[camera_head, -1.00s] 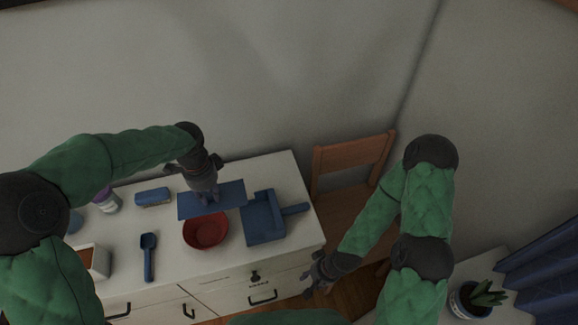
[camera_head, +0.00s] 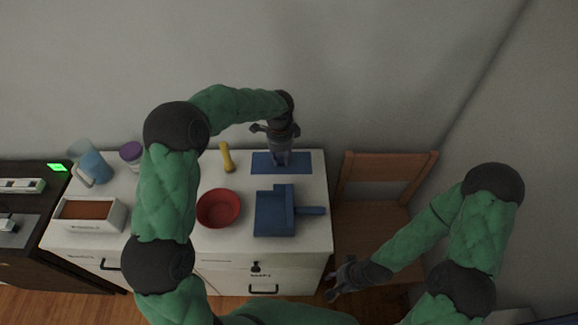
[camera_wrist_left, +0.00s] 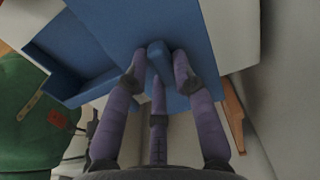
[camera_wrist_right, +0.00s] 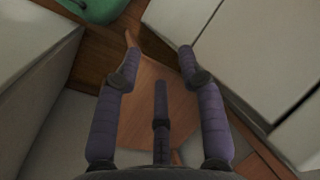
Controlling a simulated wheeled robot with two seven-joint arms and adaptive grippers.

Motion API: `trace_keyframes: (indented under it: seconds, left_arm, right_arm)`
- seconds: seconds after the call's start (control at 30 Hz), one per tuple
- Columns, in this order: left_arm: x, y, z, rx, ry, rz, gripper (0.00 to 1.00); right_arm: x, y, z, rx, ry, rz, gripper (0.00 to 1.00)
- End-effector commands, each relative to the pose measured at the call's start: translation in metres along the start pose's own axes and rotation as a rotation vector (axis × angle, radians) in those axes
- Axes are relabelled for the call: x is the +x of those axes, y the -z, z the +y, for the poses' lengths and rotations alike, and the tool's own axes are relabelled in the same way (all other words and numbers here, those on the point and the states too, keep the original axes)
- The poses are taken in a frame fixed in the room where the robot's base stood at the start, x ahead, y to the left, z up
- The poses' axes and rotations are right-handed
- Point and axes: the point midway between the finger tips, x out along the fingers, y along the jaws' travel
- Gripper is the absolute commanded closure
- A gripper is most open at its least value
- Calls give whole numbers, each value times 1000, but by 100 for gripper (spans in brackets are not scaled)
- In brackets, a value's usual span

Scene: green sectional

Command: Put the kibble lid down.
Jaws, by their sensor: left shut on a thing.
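The kibble lid is a flat blue panel (camera_head: 265,163) with a knob (camera_wrist_left: 157,58). It lies level over the back right corner of the white cabinet top, behind the dustpan. I cannot tell whether it touches the surface. My left gripper (camera_head: 281,155) is above it, fingers pointing down, shut on the knob; the left wrist view shows the fingers around it. The white box with brown contents (camera_head: 89,211), apparently the kibble box, stands open at the cabinet's left. My right gripper (camera_head: 338,284) is empty and open beside the cabinet, near the chair; it shows in the right wrist view (camera_wrist_right: 158,50).
A blue dustpan (camera_head: 270,217) lies just in front of the lid. A red bowl (camera_head: 219,208) and a yellow toy (camera_head: 226,158) are to its left. A purple-lidded jar (camera_head: 131,155) and a blue pitcher (camera_head: 92,165) stand at back left. A wooden chair (camera_head: 384,178) is right.

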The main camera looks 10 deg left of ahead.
Motion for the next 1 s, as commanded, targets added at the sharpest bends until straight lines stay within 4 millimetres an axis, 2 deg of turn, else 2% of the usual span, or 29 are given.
trace_keyframes:
  seconds: [0.03, 0.23, 0.53, 0.8, 1.0]
  left_arm:
    - [14, 4, -5, 1, -5, -2, 100]
    - [41, 17, -24, 0, -4, -1, 100]
    - [54, 24, -34, 0, -3, -1, 100]
    - [87, 25, -34, 0, -4, -1, 100]
    - [86, 25, -35, 0, -2, 0, 100]
  right_arm:
    - [4, 0, 2, 0, 0, 0, 60]
    - [11, 0, 4, 0, 0, 0, 60]
    - [14, 1, 5, 0, 0, 0, 60]
    - [26, 1, 9, 0, 0, 0, 60]
    - [24, 1, 9, 0, 0, 0, 60]
